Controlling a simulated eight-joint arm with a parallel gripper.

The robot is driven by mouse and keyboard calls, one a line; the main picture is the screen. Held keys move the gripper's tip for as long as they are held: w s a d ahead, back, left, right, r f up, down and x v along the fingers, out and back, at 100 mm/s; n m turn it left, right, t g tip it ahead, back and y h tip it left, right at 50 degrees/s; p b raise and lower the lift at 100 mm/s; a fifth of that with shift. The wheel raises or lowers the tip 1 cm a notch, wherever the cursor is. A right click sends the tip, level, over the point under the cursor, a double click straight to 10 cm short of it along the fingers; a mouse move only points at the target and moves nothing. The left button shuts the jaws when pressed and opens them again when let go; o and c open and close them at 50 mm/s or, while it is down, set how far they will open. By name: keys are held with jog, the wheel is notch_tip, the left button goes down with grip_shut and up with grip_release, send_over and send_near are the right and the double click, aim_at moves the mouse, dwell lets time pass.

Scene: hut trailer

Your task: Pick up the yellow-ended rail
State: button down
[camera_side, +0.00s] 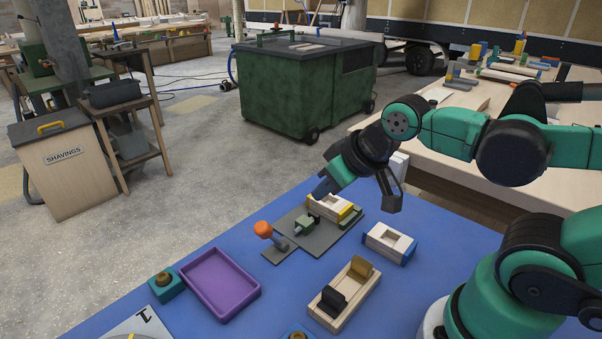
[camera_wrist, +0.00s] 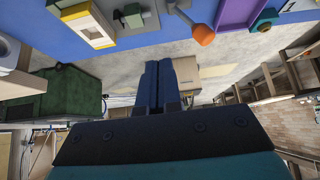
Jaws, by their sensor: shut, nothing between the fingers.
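The yellow-ended rail (camera_side: 329,206) is a pale wooden block with a recess and a yellow end.
An orange-knobbed clamp (camera_side: 263,230) stands at the plate's left. A similar blue-ended block (camera_side: 388,242) lies to the right. A wooden holder (camera_side: 335,318) with black and brown pieces and a purple tray (camera_side: 220,283) are nearer the front. Blue surface between them is clear.

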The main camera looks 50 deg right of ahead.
jog(key=c, duration=1.5)
grip_release()
jog(key=o, duration=0.4)
jog(key=g, duration=0.7)
send_over(324, 204)
notch_tip(324, 204, down, 6)
jog(key=shift+d+f, duration=0.1)
jog(key=shift+f, duration=2.8)
